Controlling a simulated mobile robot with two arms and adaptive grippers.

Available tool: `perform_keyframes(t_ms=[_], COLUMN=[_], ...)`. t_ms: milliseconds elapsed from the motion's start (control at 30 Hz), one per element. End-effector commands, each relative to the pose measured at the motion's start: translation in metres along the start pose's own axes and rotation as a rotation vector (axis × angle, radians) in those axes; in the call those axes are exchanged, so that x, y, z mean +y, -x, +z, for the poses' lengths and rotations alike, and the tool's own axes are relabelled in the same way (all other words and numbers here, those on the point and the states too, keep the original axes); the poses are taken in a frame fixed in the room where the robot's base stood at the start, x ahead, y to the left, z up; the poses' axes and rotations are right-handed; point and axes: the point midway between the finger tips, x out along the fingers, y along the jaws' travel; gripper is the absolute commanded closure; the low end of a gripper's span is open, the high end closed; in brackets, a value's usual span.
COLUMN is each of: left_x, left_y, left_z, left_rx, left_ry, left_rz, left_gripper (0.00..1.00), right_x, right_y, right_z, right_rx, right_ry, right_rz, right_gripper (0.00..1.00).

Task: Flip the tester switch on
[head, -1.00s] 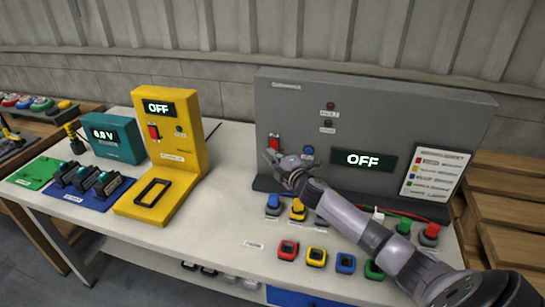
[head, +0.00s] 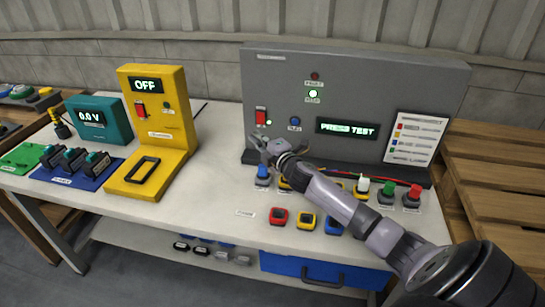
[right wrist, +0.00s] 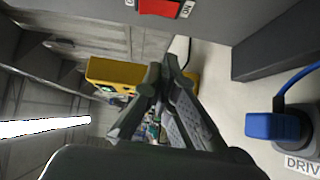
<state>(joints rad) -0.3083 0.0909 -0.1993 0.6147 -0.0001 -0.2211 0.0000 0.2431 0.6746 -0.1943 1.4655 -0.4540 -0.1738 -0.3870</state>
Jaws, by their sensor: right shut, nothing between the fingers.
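The grey tester panel (head: 400,80) stands at the back of the white table. The tester display (head: 346,128) reads "PRESS TEST". My right gripper (head: 256,141) is shut and empty, just below the red switch and apart from it. In the right wrist view the red switch (right wrist: 160,7) is at the top edge, beyond the closed fingers (right wrist: 165,75). My left gripper is not in view.
A yellow station (head: 155,85) with an "OFF" display stands to the left, beside a teal meter (head: 97,120) reading 0.0 V. Coloured connectors, including a blue one (right wrist: 275,126), line the panel's foot. Wooden pallets (head: 500,185) are at right.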

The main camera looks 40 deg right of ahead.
Motion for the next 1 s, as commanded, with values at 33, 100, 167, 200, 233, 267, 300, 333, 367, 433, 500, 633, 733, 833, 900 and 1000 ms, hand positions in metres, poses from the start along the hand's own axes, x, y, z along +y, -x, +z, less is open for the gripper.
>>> perform_keyframes(t_ms=[33,100,167,200,233,267,300,333,367,433,500,633,733,833,900,1000], left_x=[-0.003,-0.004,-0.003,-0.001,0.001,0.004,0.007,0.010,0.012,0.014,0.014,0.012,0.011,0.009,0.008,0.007], left_y=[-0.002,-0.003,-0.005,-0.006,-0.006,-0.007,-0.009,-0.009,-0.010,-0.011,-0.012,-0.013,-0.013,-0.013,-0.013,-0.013], left_z=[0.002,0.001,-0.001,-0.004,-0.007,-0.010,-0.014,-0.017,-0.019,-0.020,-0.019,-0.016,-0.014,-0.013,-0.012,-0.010], left_rx=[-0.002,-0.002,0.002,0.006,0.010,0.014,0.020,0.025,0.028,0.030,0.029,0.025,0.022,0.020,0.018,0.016], left_ry=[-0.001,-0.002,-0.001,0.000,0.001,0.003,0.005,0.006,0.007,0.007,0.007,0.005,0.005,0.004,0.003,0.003], left_rz=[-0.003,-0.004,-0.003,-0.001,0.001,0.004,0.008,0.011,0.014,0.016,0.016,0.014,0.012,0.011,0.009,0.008], left_gripper=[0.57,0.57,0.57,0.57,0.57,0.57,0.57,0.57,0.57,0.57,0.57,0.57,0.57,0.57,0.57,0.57], right_x=[-0.003,-0.005,-0.006,-0.007,-0.007,-0.008,-0.009,-0.010,-0.010,-0.011,-0.011,-0.011,-0.011,-0.010,-0.010,-0.010], right_y=[0.007,0.015,0.024,0.030,0.035,0.040,0.046,0.051,0.056,0.066,0.073,0.082,0.084,0.084,0.084,0.084], right_z=[0.001,0.001,0.001,0.001,0.000,0.000,0.000,0.001,0.001,0.001,0.001,0.001,0.001,0.001,0.001,0.001], right_rx=[0.000,-0.001,-0.001,0.000,0.001,0.000,0.000,0.000,0.000,-0.001,0.000,-0.001,-0.001,-0.001,-0.001,-0.001], right_ry=[0.001,0.002,0.001,0.001,0.001,0.001,0.000,0.000,0.000,0.000,0.000,0.001,0.001,0.001,0.001,0.001], right_rz=[-0.003,-0.004,-0.004,-0.004,-0.004,-0.004,-0.005,-0.004,-0.005,-0.004,-0.004,-0.003,-0.002,-0.001,-0.001,-0.002], right_gripper=[1.00,1.00,1.00,1.00,1.00,1.00,1.00,1.00,1.00,1.00,1.00,1.00,1.00,1.00,1.00,1.00])
